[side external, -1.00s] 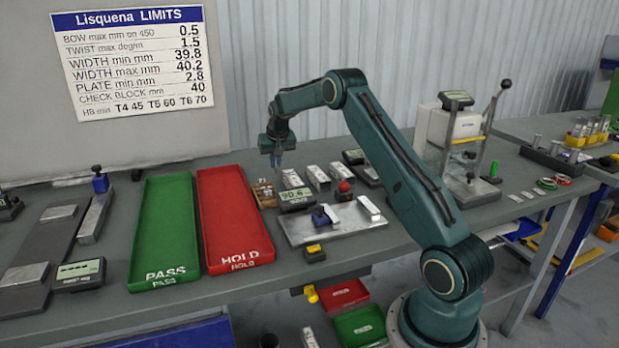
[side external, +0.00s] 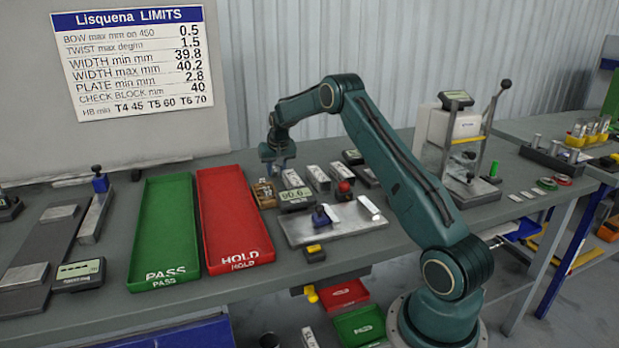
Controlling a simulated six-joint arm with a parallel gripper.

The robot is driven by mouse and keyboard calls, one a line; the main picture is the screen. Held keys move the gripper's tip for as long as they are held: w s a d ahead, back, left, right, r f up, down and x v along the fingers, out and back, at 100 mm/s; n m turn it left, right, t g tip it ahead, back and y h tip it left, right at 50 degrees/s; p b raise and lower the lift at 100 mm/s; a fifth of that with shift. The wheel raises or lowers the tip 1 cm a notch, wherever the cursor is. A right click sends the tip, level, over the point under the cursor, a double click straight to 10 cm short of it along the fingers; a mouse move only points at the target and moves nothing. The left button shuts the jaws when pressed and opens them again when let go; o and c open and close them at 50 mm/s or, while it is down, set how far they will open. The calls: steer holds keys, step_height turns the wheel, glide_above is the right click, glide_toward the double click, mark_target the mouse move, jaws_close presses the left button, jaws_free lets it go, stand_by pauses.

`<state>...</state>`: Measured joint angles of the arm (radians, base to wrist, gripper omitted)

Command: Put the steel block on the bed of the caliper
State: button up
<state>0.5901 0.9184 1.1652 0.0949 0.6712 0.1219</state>
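The caliper's flat grey bed (side external: 300,232) lies on the table, with a grey display (side external: 297,196) at its back left and a small blue part (side external: 319,217) and a pale block (side external: 338,212) on it. Another pale block (side external: 369,207) is at its right end. My gripper (side external: 277,174) is low over a small brown wooden box (side external: 264,193), behind and left of the caliper. Its fingers look apart. I cannot tell whether a steel block is between them or in the box. Several silvery blocks (side external: 319,178) lie just right of the gripper.
A red HOLD tray (side external: 237,240) is left of the caliper, and a green PASS tray (side external: 165,250) beyond it. A lever press (side external: 470,150) stands right of my arm. A red knob (side external: 344,187) rises behind the bed.

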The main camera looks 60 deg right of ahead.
steer(key=v, duration=1.2)
steer(key=shift+r, duration=0.15)
stand_by(0.6)
